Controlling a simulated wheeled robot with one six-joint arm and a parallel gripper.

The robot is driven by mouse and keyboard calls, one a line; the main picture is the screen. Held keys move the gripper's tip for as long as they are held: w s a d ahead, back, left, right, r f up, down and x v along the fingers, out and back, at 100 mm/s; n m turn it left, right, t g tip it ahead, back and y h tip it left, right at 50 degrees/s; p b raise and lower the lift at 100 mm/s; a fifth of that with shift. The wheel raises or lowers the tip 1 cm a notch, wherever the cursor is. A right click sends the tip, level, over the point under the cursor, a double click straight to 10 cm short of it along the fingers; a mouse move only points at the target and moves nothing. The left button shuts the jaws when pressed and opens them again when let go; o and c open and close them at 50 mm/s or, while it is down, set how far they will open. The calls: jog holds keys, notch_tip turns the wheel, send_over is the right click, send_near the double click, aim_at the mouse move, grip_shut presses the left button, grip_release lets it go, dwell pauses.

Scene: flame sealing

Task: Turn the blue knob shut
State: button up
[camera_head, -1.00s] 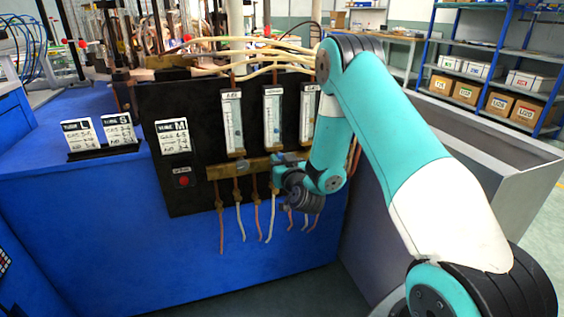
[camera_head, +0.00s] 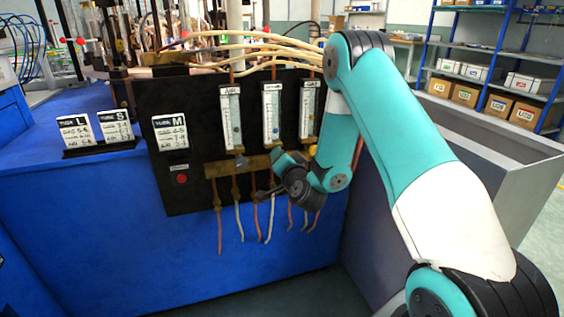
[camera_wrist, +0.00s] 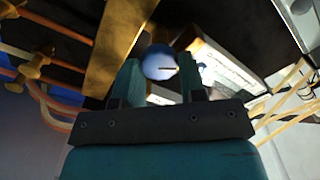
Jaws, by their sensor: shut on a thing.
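The blue knob (camera_wrist: 158,64) shows in the wrist view between the two fingertips of my gripper (camera_wrist: 160,80). My gripper is shut on it, one finger on each side. A dark line on the knob's face lies about level in that view. In the head view my gripper (camera_head: 276,178) is at the brass bar (camera_head: 225,166) below the middle flowmeter (camera_head: 271,115). There my own wrist hides the knob.
The black panel (camera_head: 200,105) also bears a left flowmeter (camera_head: 231,118), a right flowmeter (camera_head: 308,110), a yellow knob (camera_head: 312,150) and a red button (camera_head: 182,179). Several hoses hang below the bar. A card marked M (camera_head: 170,132) is on the panel.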

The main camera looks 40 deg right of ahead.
jog(key=m, duration=0.3)
jog(key=m+b, duration=0.1)
jog(key=m, duration=0.1)
jog(key=shift+f, duration=0.25)
jog(key=shift+m, duration=0.3)
jog(key=o, duration=0.9)
jog(key=shift+r, duration=0.1)
